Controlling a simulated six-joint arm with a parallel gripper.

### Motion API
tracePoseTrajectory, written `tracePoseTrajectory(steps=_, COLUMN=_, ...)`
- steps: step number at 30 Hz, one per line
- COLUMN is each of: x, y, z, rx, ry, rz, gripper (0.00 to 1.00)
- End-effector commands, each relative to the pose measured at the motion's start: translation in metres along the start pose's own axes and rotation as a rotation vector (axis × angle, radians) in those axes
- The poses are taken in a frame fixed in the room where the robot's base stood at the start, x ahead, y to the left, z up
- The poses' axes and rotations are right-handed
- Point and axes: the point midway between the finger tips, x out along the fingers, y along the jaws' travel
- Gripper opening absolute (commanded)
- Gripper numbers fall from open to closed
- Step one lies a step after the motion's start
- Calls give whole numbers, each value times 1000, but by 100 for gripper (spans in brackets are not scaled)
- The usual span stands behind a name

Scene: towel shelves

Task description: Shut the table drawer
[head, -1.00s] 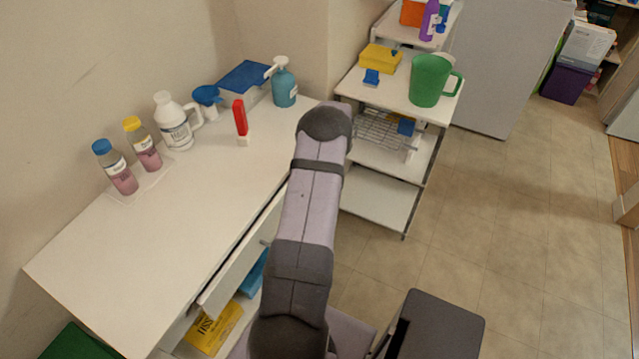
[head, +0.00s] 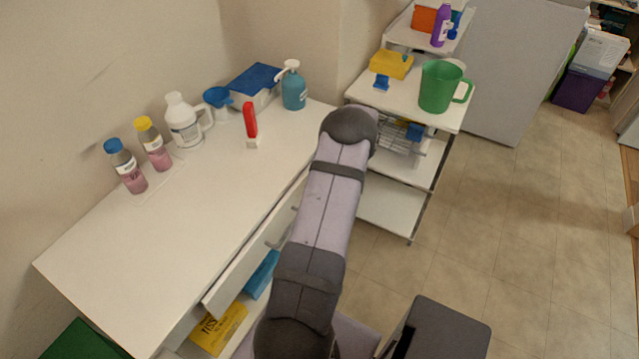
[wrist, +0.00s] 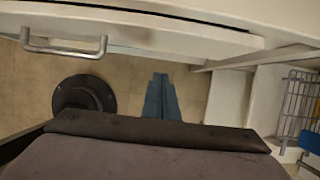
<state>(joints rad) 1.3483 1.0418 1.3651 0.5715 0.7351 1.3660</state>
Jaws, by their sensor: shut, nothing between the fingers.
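The white table (head: 185,225) stands at the left in the head view. Its drawer (head: 250,258) sticks out a little under the table top, with a dark gap behind its front. The metal drawer handle (head: 281,238) is partly beside my arm. In the wrist view the drawer front (wrist: 150,36) crosses the top, with its handle (wrist: 65,46) at the upper left. My gripper (wrist: 160,80) shows there as bluish fingers, shut and empty, below the drawer front and to the right of the handle. In the head view my arm hides the gripper and the drawer's far end.
Bottles, a white jug (head: 185,122), a red-handled brush (head: 251,124) and a teal pump bottle (head: 293,90) stand at the table's back. Under the drawer are a yellow packet (head: 218,328) and a blue item (head: 262,275).

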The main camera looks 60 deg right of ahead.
Motion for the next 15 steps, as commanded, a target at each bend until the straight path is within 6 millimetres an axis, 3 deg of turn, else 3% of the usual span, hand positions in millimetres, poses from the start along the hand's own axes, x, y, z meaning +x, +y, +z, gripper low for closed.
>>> tracePoseTrajectory(steps=9, x=-59, y=-2, z=1, rx=-3, ry=-2, rz=-7, gripper=0)
tracePoseTrajectory(steps=15, x=-81, y=-1, z=1, rx=-3, ry=0, rz=-5, gripper=0)
